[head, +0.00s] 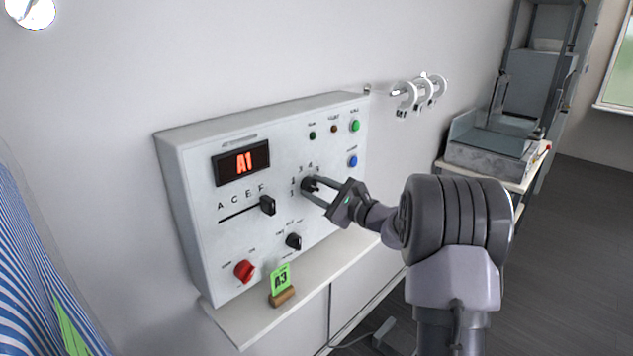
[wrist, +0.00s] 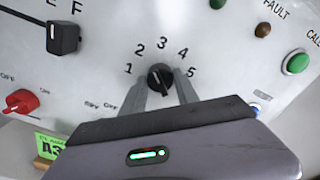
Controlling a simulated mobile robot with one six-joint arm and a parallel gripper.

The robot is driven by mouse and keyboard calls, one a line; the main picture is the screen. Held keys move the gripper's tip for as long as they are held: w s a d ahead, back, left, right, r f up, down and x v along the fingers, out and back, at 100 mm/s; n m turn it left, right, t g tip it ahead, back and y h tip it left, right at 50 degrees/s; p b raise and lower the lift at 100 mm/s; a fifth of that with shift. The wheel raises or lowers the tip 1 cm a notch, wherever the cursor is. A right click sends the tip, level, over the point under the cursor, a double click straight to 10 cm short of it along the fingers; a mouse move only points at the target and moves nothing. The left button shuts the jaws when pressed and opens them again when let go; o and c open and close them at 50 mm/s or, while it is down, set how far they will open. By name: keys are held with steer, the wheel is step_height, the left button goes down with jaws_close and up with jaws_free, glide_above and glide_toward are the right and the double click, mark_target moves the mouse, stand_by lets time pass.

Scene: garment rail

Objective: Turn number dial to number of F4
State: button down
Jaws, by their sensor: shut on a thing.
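The number dial (wrist: 160,76) is a small black knob on the grey panel, with the numbers 1 to 5 in an arc above it. My gripper (wrist: 160,90) has one finger on each side of this knob and is shut on it. In the head view my gripper (head: 314,192) reaches the dial from the right and partly hides it. I cannot tell for sure which number the pointer marks. The red display (head: 241,163) reads A1. A black slider knob (head: 267,205) sits at the F end of its slot. The green card (head: 281,278) reads A3.
A red knob (head: 244,271) and another black knob (head: 293,241) sit lower on the panel. Green (head: 355,126) and blue (head: 353,161) buttons are at its right. A shelf (head: 335,262) runs below. A wall rail with white rings (head: 420,92) is to the right.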

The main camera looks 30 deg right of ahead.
steer(key=m+p, duration=0.1)
steer(key=m, duration=0.1)
steer(key=m+p, duration=0.1)
steer(key=p, duration=0.1)
steer(key=shift+r+m, duration=0.2)
steer(key=shift+m, duration=0.2)
steer(key=m+p, duration=0.3)
steer(key=shift+m+p, duration=0.3)
steer(key=shift+p, duration=0.1)
steer(key=shift+m+p, duration=1.2)
steer(key=shift+p, duration=0.05)
steer(key=shift+f+m+p, duration=0.15)
steer(key=shift+m+p, duration=1.2)
steer(key=shift+m, duration=0.25)
steer(key=c, duration=0.9)
jaws_free()
steer(key=shift+s, duration=0.1)
